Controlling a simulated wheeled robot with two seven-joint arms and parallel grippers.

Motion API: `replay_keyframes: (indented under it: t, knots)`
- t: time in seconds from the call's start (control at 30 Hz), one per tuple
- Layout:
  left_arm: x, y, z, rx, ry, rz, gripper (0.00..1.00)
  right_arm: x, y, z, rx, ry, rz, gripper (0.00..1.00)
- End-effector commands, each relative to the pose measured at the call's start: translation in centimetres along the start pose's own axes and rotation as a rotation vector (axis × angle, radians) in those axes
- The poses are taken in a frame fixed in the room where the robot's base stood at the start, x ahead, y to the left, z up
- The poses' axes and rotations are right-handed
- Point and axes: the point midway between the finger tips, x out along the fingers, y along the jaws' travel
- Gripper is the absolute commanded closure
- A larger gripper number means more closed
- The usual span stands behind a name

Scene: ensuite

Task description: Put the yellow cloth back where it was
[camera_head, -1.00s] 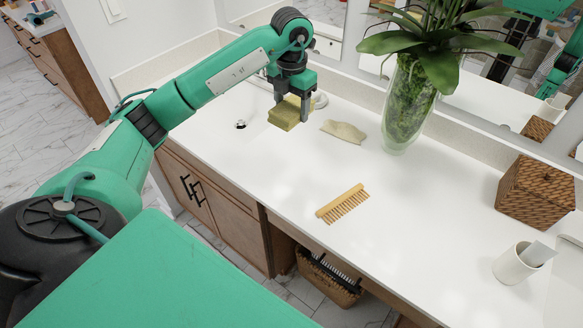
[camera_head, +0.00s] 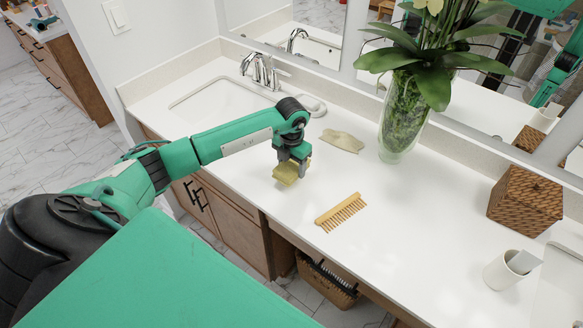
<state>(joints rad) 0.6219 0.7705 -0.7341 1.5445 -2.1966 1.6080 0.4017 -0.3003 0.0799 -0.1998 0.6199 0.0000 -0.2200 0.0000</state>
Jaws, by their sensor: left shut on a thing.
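My left gripper (camera_head: 290,160) is shut on the yellow cloth (camera_head: 286,174), a small folded block. I cannot tell whether the yellow cloth touches the counter. Part of it is hidden by the fingers. My right gripper is not in view.
A beige crumpled piece (camera_head: 342,140) lies behind my gripper. A glass vase with a plant (camera_head: 402,125), a wicker box (camera_head: 525,200) and a white cup (camera_head: 503,270) stand further right. The sink (camera_head: 215,105) is behind my arm.

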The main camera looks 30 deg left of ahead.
Motion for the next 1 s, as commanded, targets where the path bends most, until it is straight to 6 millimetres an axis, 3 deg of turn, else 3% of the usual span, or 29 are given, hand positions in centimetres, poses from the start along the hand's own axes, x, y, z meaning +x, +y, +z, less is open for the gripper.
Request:
replay_keyframes:
  t: [0.17, 0.53, 0.57, 0.63, 1.0]
  knots:
    - [2.3, -0.1, -0.1, -0.001, 0.002, -0.001, 0.64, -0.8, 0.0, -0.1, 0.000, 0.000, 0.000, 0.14]
    - [2.9, 0.0, 0.0, -0.001, 0.000, 0.000, 0.64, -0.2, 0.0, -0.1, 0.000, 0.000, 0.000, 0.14]
    - [2.7, 0.0, 0.0, -0.001, 0.000, 0.000, 0.33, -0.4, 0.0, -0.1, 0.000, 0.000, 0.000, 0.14]
    - [2.7, 0.0, 0.0, -0.001, 0.000, 0.000, 0.19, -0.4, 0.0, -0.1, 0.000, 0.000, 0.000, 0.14]
    - [2.3, 0.0, 0.0, -0.001, 0.000, -0.001, 0.17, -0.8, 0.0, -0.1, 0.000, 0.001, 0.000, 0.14]
